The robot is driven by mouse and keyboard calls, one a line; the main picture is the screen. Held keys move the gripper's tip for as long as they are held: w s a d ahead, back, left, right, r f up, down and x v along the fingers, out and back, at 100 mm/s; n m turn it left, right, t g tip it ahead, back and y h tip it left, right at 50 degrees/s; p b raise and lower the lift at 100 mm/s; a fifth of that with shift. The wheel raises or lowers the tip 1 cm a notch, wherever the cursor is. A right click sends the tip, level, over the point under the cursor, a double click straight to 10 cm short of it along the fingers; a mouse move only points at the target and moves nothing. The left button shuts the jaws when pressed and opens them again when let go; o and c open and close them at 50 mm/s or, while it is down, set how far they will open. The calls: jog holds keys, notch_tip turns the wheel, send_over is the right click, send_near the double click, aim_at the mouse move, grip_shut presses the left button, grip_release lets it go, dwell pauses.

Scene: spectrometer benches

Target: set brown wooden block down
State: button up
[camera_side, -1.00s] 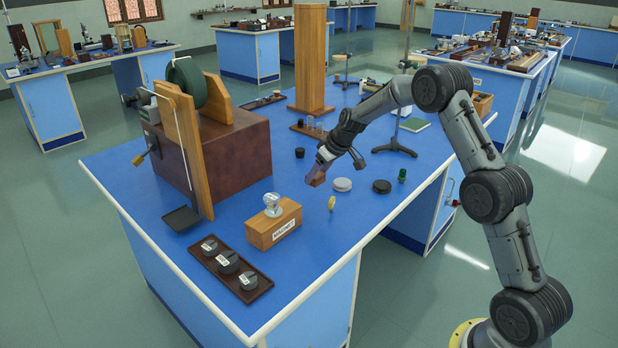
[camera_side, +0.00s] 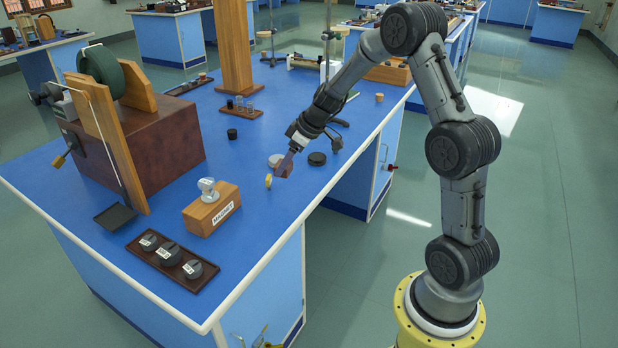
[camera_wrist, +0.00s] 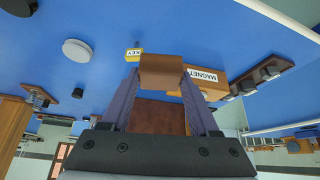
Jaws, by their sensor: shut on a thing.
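A brown wooden block (camera_side: 284,167) is held at the end of my gripper (camera_side: 288,158), above the blue bench top. In the wrist view the block (camera_wrist: 162,72) sits between the two fingertips of my gripper (camera_wrist: 160,82), which are shut on it. Whether the block touches the bench top is hard to tell in the side view.
A wooden box labelled MAGNET (camera_side: 212,210) is to the left, with a dark tray of weights (camera_side: 172,262) in front. A grey disc (camera_side: 275,160) and a black disc (camera_side: 317,159) lie close by. The blue bench top (camera_side: 255,225) is clear toward the front edge.

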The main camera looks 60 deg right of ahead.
jog(key=s+d+r+m+h, duration=0.1)
jog(key=s+d, duration=0.2)
jog(key=s, duration=0.2)
jog(key=s+d+r+m, duration=0.1)
jog(key=s+d, duration=0.3)
jog(key=s, duration=0.2)
jog(key=shift+m, duration=0.3)
jog(key=w+d+f, duration=0.2)
jog(key=w+f, duration=0.1)
jog(key=w+d+f, duration=0.3)
jog(key=w, duration=0.1)
jog(key=w+d+f, duration=0.3)
jog(key=w, duration=0.1)
jog(key=shift+d+f, duration=0.1)
jog(key=shift+f, duration=0.3)
jog(key=shift+d+f, duration=0.1)
jog(key=shift+f, duration=1.55)
jog(key=shift+f, duration=0.1)
jog(key=o, duration=1.3)
jog(key=shift+o, duration=0.2)
